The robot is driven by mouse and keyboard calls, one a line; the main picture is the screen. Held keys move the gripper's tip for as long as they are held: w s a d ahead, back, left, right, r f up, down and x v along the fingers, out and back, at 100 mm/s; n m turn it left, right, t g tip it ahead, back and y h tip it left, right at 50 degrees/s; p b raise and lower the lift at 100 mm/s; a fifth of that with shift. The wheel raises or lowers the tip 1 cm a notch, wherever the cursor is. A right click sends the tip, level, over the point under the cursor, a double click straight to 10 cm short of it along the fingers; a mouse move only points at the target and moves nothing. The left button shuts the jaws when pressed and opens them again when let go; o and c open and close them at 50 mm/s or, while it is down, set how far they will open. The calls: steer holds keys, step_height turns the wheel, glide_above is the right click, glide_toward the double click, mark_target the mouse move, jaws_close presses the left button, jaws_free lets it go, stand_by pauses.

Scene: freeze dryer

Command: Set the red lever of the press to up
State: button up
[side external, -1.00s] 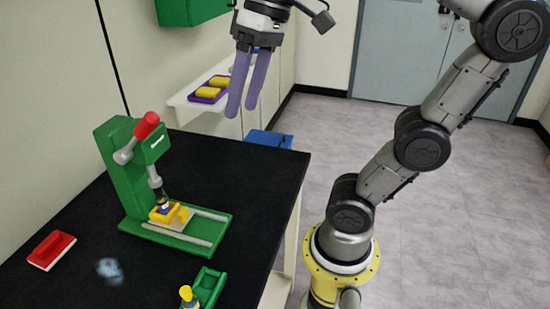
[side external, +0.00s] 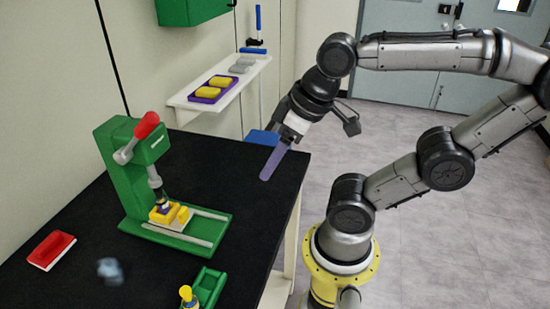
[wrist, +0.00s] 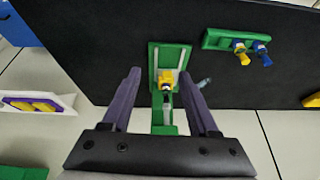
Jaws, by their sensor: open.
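The green press (side external: 115,160) stands on the black bench in the side view. Its red lever (side external: 147,125) has a red grip on a grey arm and points up and to the right at a tilt. Below the press head sits a yellow piece (side external: 164,214) on the press base. My gripper (side external: 268,176) is in the air near the right edge of the bench, apart from the press, and points down and left. In the wrist view my gripper (wrist: 161,74) is open and empty, with the press (wrist: 155,54) seen between its fingers. The red lever cannot be made out there.
A white shelf (side external: 192,117) with a purple tray (side external: 206,97) of yellow pieces is on the wall. A green holder (side external: 209,287) stands at the bench front. The bench (side external: 240,205) right of the press is clear.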

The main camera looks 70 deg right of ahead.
steer(key=shift+f, duration=0.1)
stand_by(0.4)
step_height(320, 180, up, 22)
steer(key=m+g+y, duration=0.3)
steer(key=g, duration=0.1)
glide_above(147, 122)
steer(key=d, duration=0.5)
steer(key=x, duration=1.3)
steer(key=shift+w+f, duration=0.1)
